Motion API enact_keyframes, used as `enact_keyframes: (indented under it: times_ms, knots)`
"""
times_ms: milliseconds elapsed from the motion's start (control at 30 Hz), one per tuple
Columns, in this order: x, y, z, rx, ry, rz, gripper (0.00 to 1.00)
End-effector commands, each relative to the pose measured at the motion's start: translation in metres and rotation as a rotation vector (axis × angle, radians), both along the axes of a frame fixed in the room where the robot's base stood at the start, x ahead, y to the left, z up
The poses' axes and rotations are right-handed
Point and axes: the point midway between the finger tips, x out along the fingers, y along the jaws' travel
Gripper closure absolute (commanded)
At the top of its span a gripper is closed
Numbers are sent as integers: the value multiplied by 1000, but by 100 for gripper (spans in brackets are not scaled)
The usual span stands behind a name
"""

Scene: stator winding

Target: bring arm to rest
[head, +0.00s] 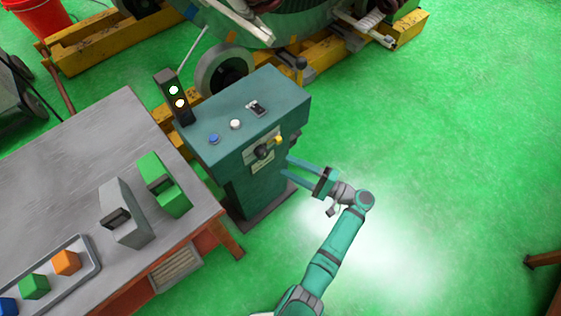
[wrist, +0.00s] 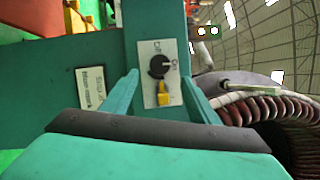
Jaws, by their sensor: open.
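My gripper (head: 290,172) is open and empty in front of the side of a green control box (head: 259,104). In the wrist view its two fingers (wrist: 160,98) stand on either side of a rotary switch (wrist: 160,68) with a black knob and a yellow pointer. The switch plate carries "Off" and "On" marks, and the yellow end points away from the lettering. In the head view the switch (head: 263,151) sits above and left of the fingertips. I cannot tell whether a finger touches the box. My arm reaches up from the bottom of the head view.
A grey-topped workbench (head: 70,160) stands left, with a tray (head: 95,266) of coloured blocks, a grey block (head: 124,212) and a green block (head: 164,186). A two-light signal (head: 175,96) is on the box. Yellow beams (head: 110,40) and machinery lie behind.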

Motion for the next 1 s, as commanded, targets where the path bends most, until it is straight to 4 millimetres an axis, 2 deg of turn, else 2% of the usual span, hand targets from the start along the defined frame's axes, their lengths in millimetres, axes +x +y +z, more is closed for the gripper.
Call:
enact_keyframes:
  times_ms: [200, 800, 900, 967, 1000]
  knots:
    - [-9, -13, -2, -1, 1, 0, 45]
    - [-9, -13, -3, -2, 3, 0, 45]
    - [-12, -7, -14, -23, 27, -15, 45]
    - [-17, 1, -30, -52, 58, -34, 45]
    - [-21, 8, -43, -80, 86, -51, 45]
